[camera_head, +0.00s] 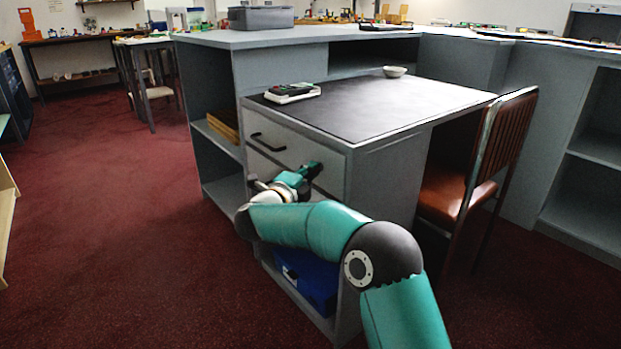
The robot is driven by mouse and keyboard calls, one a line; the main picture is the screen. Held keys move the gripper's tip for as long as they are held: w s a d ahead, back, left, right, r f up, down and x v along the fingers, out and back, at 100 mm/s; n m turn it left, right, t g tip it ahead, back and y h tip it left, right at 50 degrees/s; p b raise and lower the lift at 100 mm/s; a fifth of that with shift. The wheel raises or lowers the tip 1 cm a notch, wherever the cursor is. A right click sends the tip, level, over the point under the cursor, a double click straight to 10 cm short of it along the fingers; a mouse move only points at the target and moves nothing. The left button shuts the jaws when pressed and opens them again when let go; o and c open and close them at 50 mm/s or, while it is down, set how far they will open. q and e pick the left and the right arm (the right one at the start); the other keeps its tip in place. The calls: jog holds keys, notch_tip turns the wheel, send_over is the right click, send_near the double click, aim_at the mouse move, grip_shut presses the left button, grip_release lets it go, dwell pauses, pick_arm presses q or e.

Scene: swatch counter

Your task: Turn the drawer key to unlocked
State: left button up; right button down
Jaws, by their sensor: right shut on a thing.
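My right gripper (308,172) is at the front of the desk's drawer unit, on the lower part of the drawer fronts. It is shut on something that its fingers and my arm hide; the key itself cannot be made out. The upper drawer (290,143) is grey and closed, with a dark bar handle (266,143) to the left of and above the gripper. Whether the lock is turned cannot be seen. My left gripper does not show.
The desk's dark top (375,105) holds a small device (292,92) and a white bowl (395,71). A brown chair (490,165) stands at the right. A blue bin (308,278) sits low under the drawers. Red carpet (120,230) lies clear at the left.

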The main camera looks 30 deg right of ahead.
jog(key=shift+s+d+f, duration=0.1)
jog(key=shift+f, duration=0.2)
jog(key=c, duration=1.2)
grip_release()
jog(key=shift+c, duration=0.2)
jog(key=shift+r, duration=0.15)
jog(key=v, duration=1.2)
